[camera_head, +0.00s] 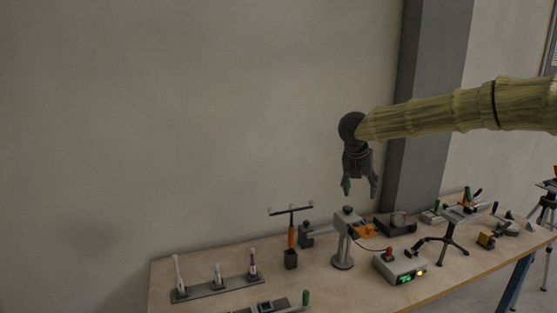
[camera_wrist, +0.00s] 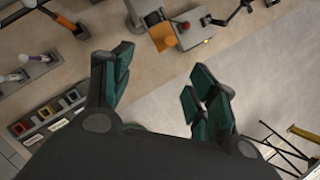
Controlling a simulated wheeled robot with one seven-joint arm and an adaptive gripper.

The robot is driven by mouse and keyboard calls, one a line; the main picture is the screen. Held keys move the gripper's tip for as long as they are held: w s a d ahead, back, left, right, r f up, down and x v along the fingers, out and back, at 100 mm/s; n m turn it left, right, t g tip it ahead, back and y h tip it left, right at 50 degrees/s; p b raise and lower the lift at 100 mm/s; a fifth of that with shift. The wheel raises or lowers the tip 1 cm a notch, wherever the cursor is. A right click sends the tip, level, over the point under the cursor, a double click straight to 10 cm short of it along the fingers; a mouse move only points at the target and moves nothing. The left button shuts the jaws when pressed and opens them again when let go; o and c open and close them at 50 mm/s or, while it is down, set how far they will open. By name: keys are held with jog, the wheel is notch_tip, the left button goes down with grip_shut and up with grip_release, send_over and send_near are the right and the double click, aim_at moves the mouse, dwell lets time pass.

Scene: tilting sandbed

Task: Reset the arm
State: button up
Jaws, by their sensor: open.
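The wooden table (camera_head: 215,303) carries a tool rack (camera_head: 218,287), an orange-handled T-shaped tool (camera_head: 291,232), a grey stand with an orange part (camera_head: 343,245) and a control box (camera_head: 400,265). A grey pillar (camera_head: 425,100) stands behind. The air around my gripper is free.

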jog(key=s+f+n+t+h, duration=0.1)
jog(key=s+f+n, duration=0.45)
jog(key=f, duration=0.65)
jog(key=s+f+n, duration=0.4)
jog(key=f+n, duration=0.3)
jog(key=f, duration=0.5)
jog(key=s+f+n+t+h, duration=0.1)
jog(key=s+f+n, duration=0.5)
jog(key=f, duration=0.6)
jog(key=s+a+f+n+g+y, duration=0.1)
jog(key=s+f+n, duration=0.55)
jog(key=s, duration=0.35)
jog(key=s+a+f+n+y, duration=0.1)
jog(key=s+f+n+y, duration=0.1)
jog(key=s+f+n, duration=0.6)
jog(key=s+f+n+g+y, duration=0.2)
jog(key=s+n+g, duration=0.4)
jog(key=s, duration=1.9)
notch_tip(320, 180, down, 10)
jog(key=n+t+b, duration=0.1)
jog(key=b, duration=0.9)
jog(key=shift+s+f, duration=0.15)
jog(key=shift+s+d, duration=0.1)
